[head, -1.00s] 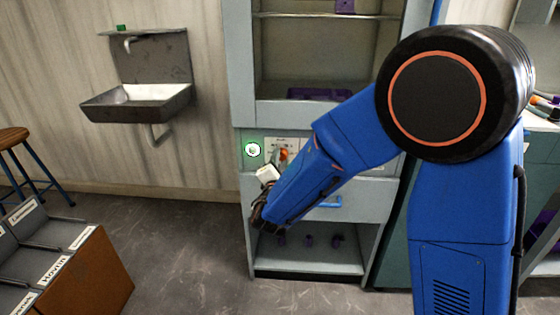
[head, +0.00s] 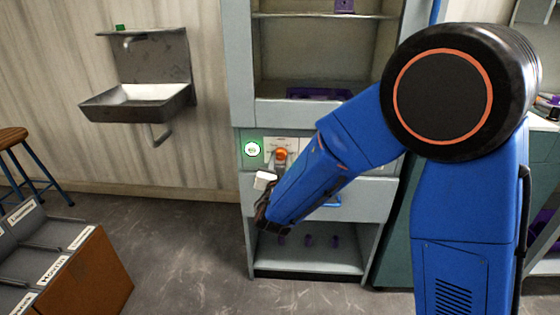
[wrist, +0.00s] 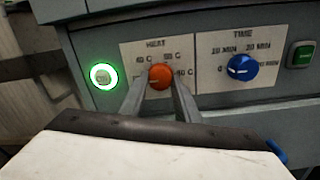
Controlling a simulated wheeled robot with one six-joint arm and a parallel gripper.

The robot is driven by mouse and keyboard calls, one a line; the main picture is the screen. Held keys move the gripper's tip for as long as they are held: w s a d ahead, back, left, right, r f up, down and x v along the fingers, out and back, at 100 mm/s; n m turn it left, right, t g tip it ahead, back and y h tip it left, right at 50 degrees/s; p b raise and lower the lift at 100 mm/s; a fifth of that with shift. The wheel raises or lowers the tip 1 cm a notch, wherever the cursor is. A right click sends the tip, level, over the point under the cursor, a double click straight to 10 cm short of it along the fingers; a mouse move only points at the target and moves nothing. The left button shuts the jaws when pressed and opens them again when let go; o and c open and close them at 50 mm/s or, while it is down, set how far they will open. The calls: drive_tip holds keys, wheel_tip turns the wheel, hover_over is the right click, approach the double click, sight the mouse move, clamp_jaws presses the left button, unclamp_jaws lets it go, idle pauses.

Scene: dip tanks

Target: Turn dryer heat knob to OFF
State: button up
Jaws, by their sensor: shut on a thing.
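The orange heat knob (wrist: 160,76) sits on a pale plate marked HEAT, with temperature labels around it, in the wrist view. The knob also shows in the head view (head: 281,153) on the dryer's front panel. My gripper (wrist: 158,88) has one finger on each side of the knob and is shut on it. The OFF mark is not readable, and the knob's pointer cannot be made out clearly.
A blue TIME knob (wrist: 243,68) is right of the heat knob, with a green button (wrist: 301,54) beyond it. A lit green ring (wrist: 103,76) is to the left. A drawer with a blue handle (head: 331,201) lies below the panel.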

drive_tip(key=shift+f+n, duration=0.15)
drive_tip(key=shift+n, duration=0.15)
drive_tip(key=o, duration=1)
drive_tip(key=shift+o, duration=0.2)
drive_tip(key=shift+s, duration=0.15)
drive_tip(key=s, duration=1.7)
drive_tip(key=shift+a+f, duration=0.15)
drive_tip(key=shift+f, duration=0.1)
drive_tip(key=shift+s, duration=0.1)
